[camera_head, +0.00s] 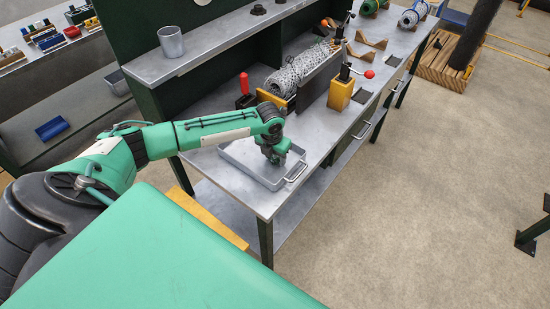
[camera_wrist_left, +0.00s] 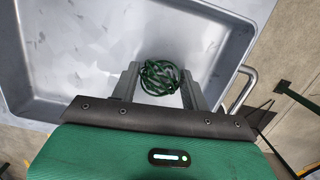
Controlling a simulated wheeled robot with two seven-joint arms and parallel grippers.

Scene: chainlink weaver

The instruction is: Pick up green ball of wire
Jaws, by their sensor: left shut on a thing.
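The green ball of wire (camera_wrist_left: 160,77) shows in the left wrist view as a round tangle of dark green strands. It sits between the two fingers of my left gripper (camera_wrist_left: 160,85), which is shut on it. The ball is over the grey metal tray (camera_wrist_left: 85,45), near the tray's handle side. In the head view my left gripper (camera_head: 275,155) points down into the tray (camera_head: 240,170) at the near end of the workbench, and the ball is hidden there. I cannot tell whether the ball touches the tray floor. My right gripper is not in view.
The workbench (camera_head: 310,133) carries a roll of chainlink mesh (camera_head: 295,72) behind the tray. A red-handled tool (camera_head: 244,84) and a yellow block with a red-knobbed lever (camera_head: 341,93) stand near it. A metal cup (camera_head: 171,43) is on the upper shelf. Open floor lies to the right.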

